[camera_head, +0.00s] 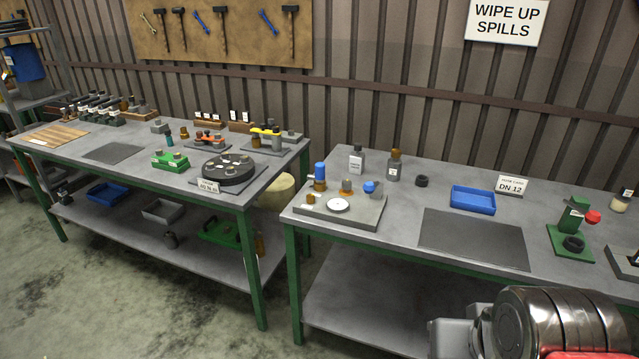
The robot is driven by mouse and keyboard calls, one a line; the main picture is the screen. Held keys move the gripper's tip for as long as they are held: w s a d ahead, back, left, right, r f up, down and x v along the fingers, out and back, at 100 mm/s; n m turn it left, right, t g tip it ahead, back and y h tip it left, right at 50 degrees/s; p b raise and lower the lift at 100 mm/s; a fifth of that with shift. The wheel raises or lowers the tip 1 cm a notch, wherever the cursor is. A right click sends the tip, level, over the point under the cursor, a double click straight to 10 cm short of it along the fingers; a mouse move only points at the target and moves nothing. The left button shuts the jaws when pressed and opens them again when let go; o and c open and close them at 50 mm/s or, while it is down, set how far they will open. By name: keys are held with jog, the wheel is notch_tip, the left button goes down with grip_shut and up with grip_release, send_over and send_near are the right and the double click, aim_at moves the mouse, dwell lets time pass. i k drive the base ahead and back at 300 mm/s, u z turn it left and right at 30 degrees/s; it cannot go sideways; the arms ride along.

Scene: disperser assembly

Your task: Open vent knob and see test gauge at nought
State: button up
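A grey test block (365,214) sits on the left end of the right-hand bench. A round white gauge dial (339,205) lies face up near its front; its needle and reading are too small to make out. A blue knob (371,188) is at the block's right rear. A tall blue cylinder (320,170) and small brass fittings (346,186) stand at the left and middle. I cannot tell which part is the vent knob or how far it is turned. My arm's metal body shows at bottom right, away from the block; my gripper's fingers are not visible.
Behind the block stand a white-labelled bottle (356,160), a brown-capped bottle (394,166) and a black ring (421,181). A blue tray (473,200), a dark mat (473,240) and a green stand (571,232) lie to the right. A gap separates the left bench (60,158).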

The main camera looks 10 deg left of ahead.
aim_at(310, 198)
jog(key=u, duration=0.1)
jog(key=i, duration=0.75)
jog(key=u, duration=0.95)
jog(key=i, duration=0.75)
jog(key=u, duration=0.45)
